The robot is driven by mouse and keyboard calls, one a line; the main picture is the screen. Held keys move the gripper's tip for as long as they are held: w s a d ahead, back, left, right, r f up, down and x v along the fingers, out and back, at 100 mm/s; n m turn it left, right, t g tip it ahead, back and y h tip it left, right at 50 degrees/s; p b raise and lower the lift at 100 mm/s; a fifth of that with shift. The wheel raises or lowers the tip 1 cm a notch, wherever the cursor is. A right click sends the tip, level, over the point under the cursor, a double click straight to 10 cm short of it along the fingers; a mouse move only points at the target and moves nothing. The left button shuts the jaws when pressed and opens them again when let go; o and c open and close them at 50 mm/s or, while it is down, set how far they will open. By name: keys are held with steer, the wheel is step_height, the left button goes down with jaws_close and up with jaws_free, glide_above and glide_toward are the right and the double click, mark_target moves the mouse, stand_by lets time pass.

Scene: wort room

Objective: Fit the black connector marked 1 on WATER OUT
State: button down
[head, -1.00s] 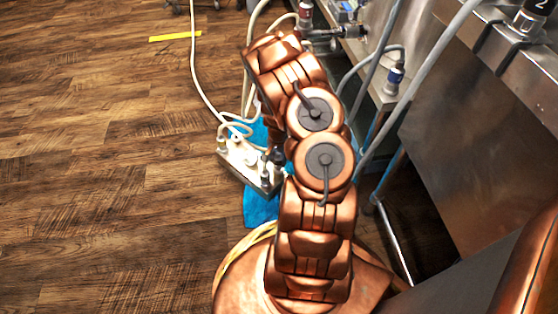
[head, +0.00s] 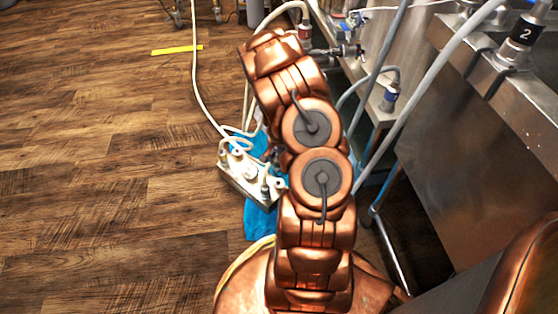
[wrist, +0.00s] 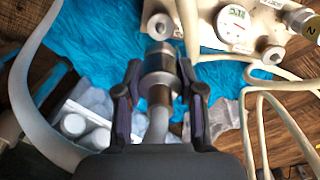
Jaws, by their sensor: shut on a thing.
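My gripper (wrist: 160,68) is shut on a metal connector (wrist: 158,62) with a dark band and a grey hose running back from it. No number shows on the side of the connector facing the camera. Ahead of it is a pale plate (wrist: 200,12) with a round gauge (wrist: 232,24) and two bare metal ports, a left one (wrist: 160,25) and a right one (wrist: 271,55). The connector's front end is close below the left port; I cannot tell whether they touch. No WATER OUT label is readable. In the head view the plate (head: 236,180) shows, but my arm hides the gripper.
Blue cloth (wrist: 95,40) lies under the plate. Another connector (wrist: 304,22) with a black band sits at the plate's right. Pale hoses (wrist: 262,100) loop at the right. A connector marked 2 (head: 523,34) stands on the steel bench (head: 540,110).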

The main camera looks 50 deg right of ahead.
steer(key=shift+r+p, duration=1)
steer(key=shift+r, duration=1.25)
